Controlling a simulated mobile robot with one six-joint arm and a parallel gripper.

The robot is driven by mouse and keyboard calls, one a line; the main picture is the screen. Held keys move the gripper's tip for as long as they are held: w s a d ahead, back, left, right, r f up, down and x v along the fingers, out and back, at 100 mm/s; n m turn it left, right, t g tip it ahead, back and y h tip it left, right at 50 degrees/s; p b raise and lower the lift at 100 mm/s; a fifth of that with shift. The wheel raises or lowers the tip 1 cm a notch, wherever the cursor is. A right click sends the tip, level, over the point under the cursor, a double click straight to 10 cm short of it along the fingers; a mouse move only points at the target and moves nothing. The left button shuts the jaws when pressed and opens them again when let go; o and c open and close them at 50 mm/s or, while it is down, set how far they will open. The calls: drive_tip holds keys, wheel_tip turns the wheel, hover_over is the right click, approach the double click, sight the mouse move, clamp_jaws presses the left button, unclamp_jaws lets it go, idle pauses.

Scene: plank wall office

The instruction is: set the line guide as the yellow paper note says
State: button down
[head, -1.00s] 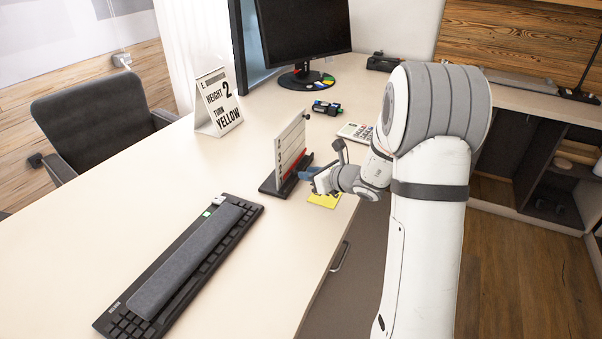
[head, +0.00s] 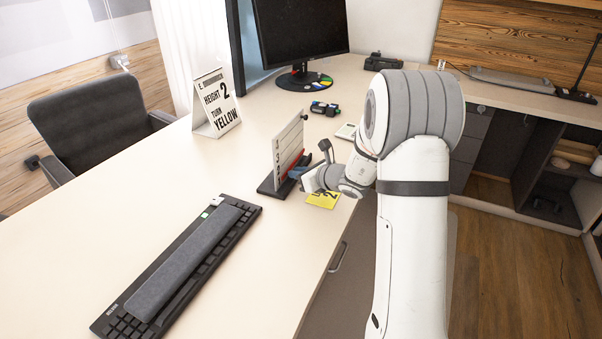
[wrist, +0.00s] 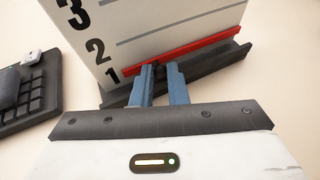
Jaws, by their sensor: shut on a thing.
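The line guide is a white upright board (head: 287,147) on a dark base, numbered 1, 2, 3 upward with grey lines. In the wrist view, its red bar (wrist: 200,54) crosses the board low down, level with the 1. My gripper (wrist: 162,74) has blue fingers shut on a small dark piece at the red bar; the fingertips partly hide it. In the head view my gripper (head: 298,172) is at the board's right side. The yellow paper note (head: 322,200) lies on the desk below my gripper, partly covered; a 2 shows, the other writing is unclear.
A black keyboard (head: 185,265) lies in front on the left.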

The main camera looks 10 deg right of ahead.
sight(287, 160)
wheel_tip(287, 160, up, 4)
drive_tip(key=shift+r+p, duration=0.15)
drive_tip(key=shift+p, duration=0.95)
drive_tip(key=c, duration=1.7)
unclamp_jaws()
drive_tip(key=shift+c, duration=0.2)
drive_tip(key=shift+s, duration=0.1)
drive_tip(key=v, duration=0.7)
drive_tip(key=shift+s+d, duration=0.25)
